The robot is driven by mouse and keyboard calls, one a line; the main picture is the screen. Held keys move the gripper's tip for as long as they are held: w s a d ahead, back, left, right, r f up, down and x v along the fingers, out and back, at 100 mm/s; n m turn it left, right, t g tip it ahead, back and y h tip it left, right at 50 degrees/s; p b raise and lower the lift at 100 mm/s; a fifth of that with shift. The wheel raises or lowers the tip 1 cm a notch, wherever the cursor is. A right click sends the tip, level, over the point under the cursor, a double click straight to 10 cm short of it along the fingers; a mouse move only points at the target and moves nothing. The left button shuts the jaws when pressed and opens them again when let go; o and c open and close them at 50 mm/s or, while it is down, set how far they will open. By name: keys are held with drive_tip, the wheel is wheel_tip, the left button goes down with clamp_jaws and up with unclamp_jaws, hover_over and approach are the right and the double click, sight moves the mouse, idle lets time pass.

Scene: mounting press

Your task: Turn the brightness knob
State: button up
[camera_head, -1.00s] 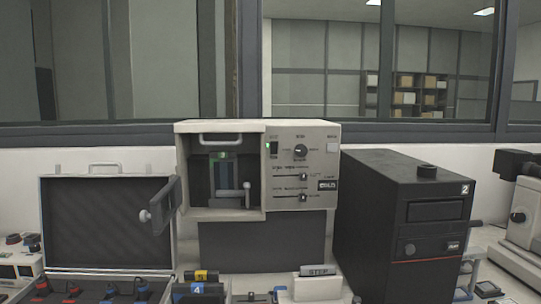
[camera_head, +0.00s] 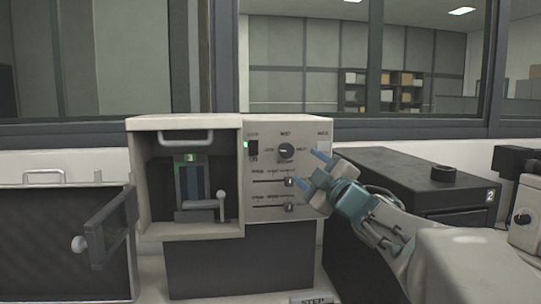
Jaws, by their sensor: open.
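The mounting press (camera_head: 185,124) is a beige box with an open front chamber on its left and a control panel on its right. A round dark knob (camera_head: 286,151) sits high on the panel, with small labels around it too blurred to read. Two sliders (camera_head: 289,181) are below it. My gripper (camera_head: 308,170) reaches in from the right in front of the panel's right side. Its two blue-tipped fingers are apart and empty, pointing left. They are right of and slightly below the knob, and appear apart from it.
A dark switch (camera_head: 253,147) with a green light is left of the knob. The press door (camera_head: 110,225) stands open at left. A black computer case (camera_head: 400,170) stands at right behind my arm. An open case (camera_head: 60,240) is at far left.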

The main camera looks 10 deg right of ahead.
sight(289, 153)
drive_tip(key=shift+n+y, duration=0.3)
drive_tip(key=p+x, duration=0.1)
drive_tip(key=x, duration=0.7)
drive_tip(key=shift+s+a+r, duration=0.15)
drive_tip(key=shift+r, duration=0.05)
drive_tip(key=c, duration=1)
